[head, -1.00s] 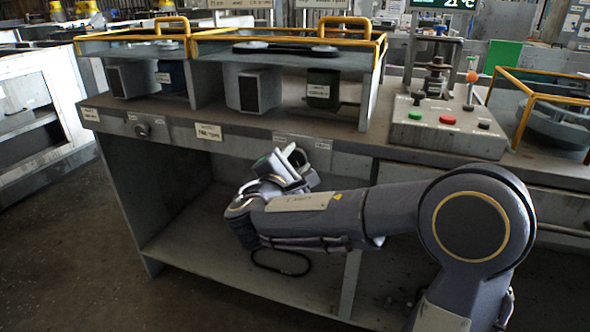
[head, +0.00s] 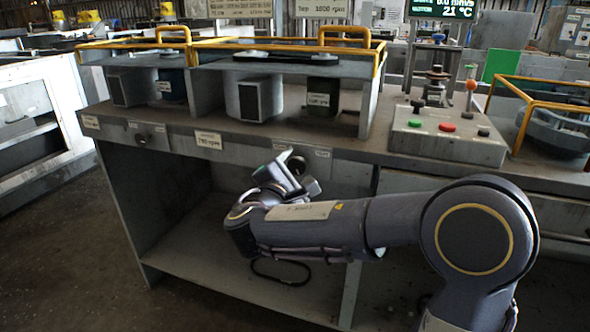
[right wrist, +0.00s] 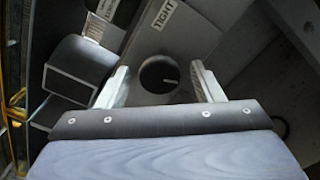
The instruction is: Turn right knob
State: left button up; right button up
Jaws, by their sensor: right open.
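In the head view my right gripper (head: 287,170) is in front of the bench's front edge, and I cannot make out this knob there. Another dark knob (head: 143,138) is on the bench front at the left. My left gripper is not in view.
The bench (head: 210,170) carries yellow-railed guards (head: 348,42) over the blower parts. A control box (head: 450,138) with green, red and black buttons stands at the right. A black loop (head: 281,280) lies on the lower shelf. Open floor is at the left.

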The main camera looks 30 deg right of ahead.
jog(key=p+v, duration=0.1)
jog(key=v, duration=0.7)
jog(key=s+d+f+m+g+y, duration=0.2)
jog(key=s+d+f+m+g, duration=0.25)
jog(key=s+d+f, duration=0.25)
jog(key=s+a+f+m+g+y, duration=0.4)
jog(key=s+f+m+y, duration=0.3)
jog(key=s+f+y, duration=0.5)
jog(key=s+a+r+m+t+y, duration=0.35)
jog(key=a+m, duration=0.25)
jog(key=a, duration=0.2)
notch_tip(320, 180, up, 31)
jog(key=g+p, duration=0.1)
jog(key=p, duration=3.1)
jog(key=shift+s, duration=0.45)
